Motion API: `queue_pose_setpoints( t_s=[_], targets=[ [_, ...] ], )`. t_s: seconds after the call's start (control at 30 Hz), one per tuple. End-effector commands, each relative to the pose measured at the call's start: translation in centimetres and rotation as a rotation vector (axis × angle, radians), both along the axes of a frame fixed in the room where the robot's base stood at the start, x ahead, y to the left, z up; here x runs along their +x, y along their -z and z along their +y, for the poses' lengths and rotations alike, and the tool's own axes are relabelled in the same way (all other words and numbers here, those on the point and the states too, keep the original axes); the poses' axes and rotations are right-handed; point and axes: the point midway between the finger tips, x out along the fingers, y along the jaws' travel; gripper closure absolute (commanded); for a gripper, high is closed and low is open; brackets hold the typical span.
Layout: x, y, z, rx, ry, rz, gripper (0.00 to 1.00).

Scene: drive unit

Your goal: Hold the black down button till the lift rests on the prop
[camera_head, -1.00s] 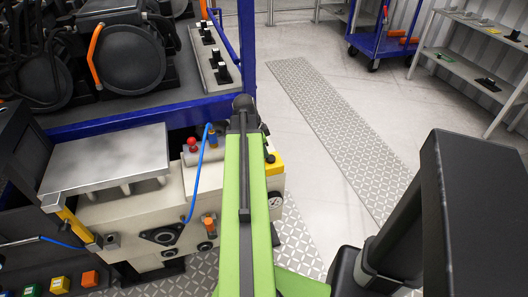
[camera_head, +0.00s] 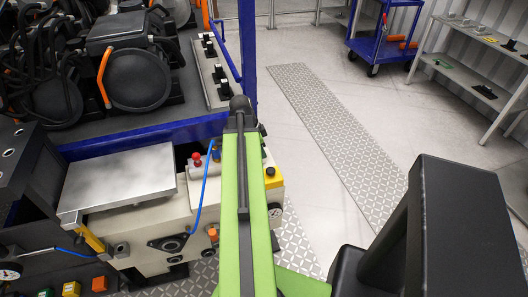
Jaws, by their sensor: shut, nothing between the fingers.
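The black button (camera_head: 270,171) sits on top of a yellow block (camera_head: 275,182) at the right end of the cream machine body (camera_head: 150,222), just right of my green arm. The silver lift plate (camera_head: 120,178) is on the left, low over the cream body. A short yellow bar (camera_head: 92,239), which looks like the prop, stands under the plate's front left corner. I cannot tell if the plate touches it. My gripper is not in view; my own arm covers the area beyond its dark joint. Whether anything presses the button is hidden.
A red knob (camera_head: 196,158) and a blue hose (camera_head: 205,185) are left of my arm, and a round gauge (camera_head: 275,212) is right of it. A blue-edged bench (camera_head: 150,133) stands behind. The floor to the right is clear up to a blue cart (camera_head: 385,42) and shelves (camera_head: 470,68).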

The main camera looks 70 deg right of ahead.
Motion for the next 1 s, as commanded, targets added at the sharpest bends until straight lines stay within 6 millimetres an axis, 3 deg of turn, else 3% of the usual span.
queue_pose_setpoints(
  t_s=[0.03,0.2,0.8,0.87,0.97,1.0],
  targets=[
    [0.3,-2.4,0.3,0.000,-0.002,0.000,1.00],
    [1.1,-4.6,0.9,0.001,-0.003,0.000,1.00],
    [1.6,-4.6,1.2,0.001,-0.010,0.000,1.00],
    [2.9,-4.6,1.7,0.002,-0.035,-0.001,1.00],
    [7.8,-5.0,4.1,0.002,-0.129,0.000,1.00],
    [10.6,-5.1,5.8,0.002,-0.184,-0.001,1.00]
  ],
)
